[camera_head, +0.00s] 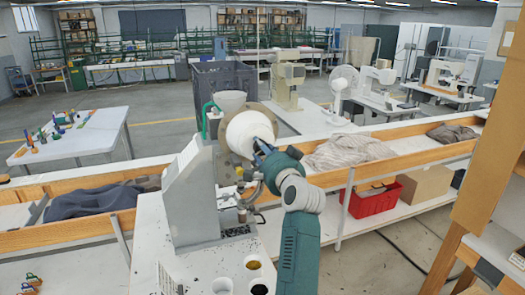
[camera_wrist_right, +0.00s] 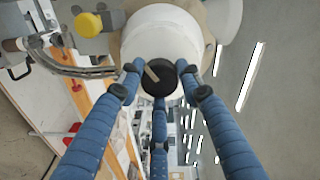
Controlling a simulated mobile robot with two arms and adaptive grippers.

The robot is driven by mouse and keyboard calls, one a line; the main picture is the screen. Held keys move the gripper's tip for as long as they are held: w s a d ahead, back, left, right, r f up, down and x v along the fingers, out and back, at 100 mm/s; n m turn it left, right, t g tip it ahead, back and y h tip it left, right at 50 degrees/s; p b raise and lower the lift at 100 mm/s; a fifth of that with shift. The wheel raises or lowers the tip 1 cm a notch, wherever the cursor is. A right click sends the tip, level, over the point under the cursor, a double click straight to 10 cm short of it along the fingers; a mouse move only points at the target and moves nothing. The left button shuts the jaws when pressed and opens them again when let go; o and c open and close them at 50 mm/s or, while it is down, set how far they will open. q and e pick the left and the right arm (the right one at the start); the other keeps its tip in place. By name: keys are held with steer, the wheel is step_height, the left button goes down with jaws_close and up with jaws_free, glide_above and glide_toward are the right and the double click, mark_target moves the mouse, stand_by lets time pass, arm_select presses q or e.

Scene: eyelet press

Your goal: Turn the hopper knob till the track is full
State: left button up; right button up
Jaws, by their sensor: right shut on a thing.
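The grey eyelet press (camera_head: 190,195) stands on a white bench, with a round white hopper drum (camera_head: 247,130) at its upper right. In the right wrist view the drum (camera_wrist_right: 165,35) fills the top middle, and a black knob (camera_wrist_right: 160,76) with a tan bar across it sits on its face. My right gripper (camera_head: 264,150) is at the drum's front. Its three blue fingers (camera_wrist_right: 160,88) are closed around the knob. A curved metal track (camera_wrist_right: 75,70) runs left of the drum; I cannot tell how full it is. The head view hides the knob behind the fingers. My left gripper is not in view.
Cups (camera_head: 253,263) stand at the bench's front. A yellow round part (camera_wrist_right: 88,24) is close to the drum. Dark cloth (camera_head: 95,200) lies left of the press, pale cloth (camera_head: 350,150) right. A red crate (camera_head: 372,199) is on the lower shelf. A wooden post (camera_head: 490,140) stands right.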

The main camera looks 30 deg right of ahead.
steer(key=shift+d+r, duration=0.1)
steer(key=shift+r, duration=0.05)
steer(key=o, duration=1.1)
steer(key=shift+c, duration=0.2)
steer(key=shift+o, duration=0.4)
steer(key=shift+s, duration=0.1)
steer(key=v, duration=0.7)
steer(key=shift+s, duration=0.15)
